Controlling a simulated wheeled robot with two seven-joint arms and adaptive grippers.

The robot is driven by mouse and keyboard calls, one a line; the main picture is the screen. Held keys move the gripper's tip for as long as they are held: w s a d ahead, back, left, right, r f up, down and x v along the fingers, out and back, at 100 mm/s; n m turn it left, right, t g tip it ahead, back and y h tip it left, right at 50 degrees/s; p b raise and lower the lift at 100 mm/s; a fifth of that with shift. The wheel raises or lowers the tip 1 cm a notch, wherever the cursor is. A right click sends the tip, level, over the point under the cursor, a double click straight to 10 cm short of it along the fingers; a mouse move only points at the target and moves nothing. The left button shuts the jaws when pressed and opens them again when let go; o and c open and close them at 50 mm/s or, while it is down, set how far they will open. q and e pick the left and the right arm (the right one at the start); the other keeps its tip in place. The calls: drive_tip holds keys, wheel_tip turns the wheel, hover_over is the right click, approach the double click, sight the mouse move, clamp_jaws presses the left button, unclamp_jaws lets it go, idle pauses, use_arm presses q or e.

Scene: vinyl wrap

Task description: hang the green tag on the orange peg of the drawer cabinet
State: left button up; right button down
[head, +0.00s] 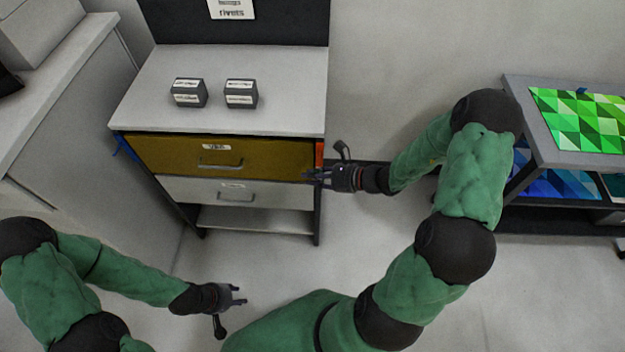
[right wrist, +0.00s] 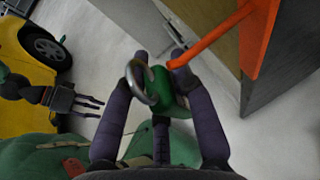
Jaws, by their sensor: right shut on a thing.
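My right gripper (head: 316,177) is at the right front edge of the drawer cabinet (head: 240,115). In the right wrist view my right gripper (right wrist: 155,75) is shut on the green tag (right wrist: 178,98), which has a metal ring (right wrist: 133,88) at its left. The orange peg (right wrist: 215,37) slants from an orange panel on the cabinet down to the right fingertip. Its tip shows to the right of the ring; I cannot tell its depth relative to the ring. The tag is too small to make out in the head view. My left gripper (head: 238,295) is open and empty, low in front of the cabinet.
Two small dark labelled boxes (head: 188,93) (head: 240,94) stand on the cabinet top. Its mustard upper drawer (head: 175,158) and grey lower drawer (head: 190,190) look closed. A rack with green and blue patterned sheets (head: 580,120) stands at the right. Floor in front is clear.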

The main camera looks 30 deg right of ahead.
drive_tip(key=shift+w+d+f+b, duration=0.2)
drive_tip(key=shift+w+d, duration=0.35)
drive_tip(key=shift+w, duration=0.25)
drive_tip(key=shift+w+d+f+b, duration=0.1)
drive_tip(key=shift+w+d+f, duration=0.1)
drive_tip(key=shift+w+d, duration=0.45)
drive_tip(key=shift+w+r, duration=0.15)
drive_tip(key=shift+w, duration=0.2)
drive_tip(key=c, duration=1)
unclamp_jaws()
drive_tip(key=shift+o, duration=0.2)
drive_tip(key=shift+d+r, duration=0.1)
drive_tip(key=s+f+v, duration=0.1)
drive_tip(key=v, duration=0.6)
drive_tip(key=shift+s, duration=0.2)
drive_tip(key=shift+r, duration=0.15)
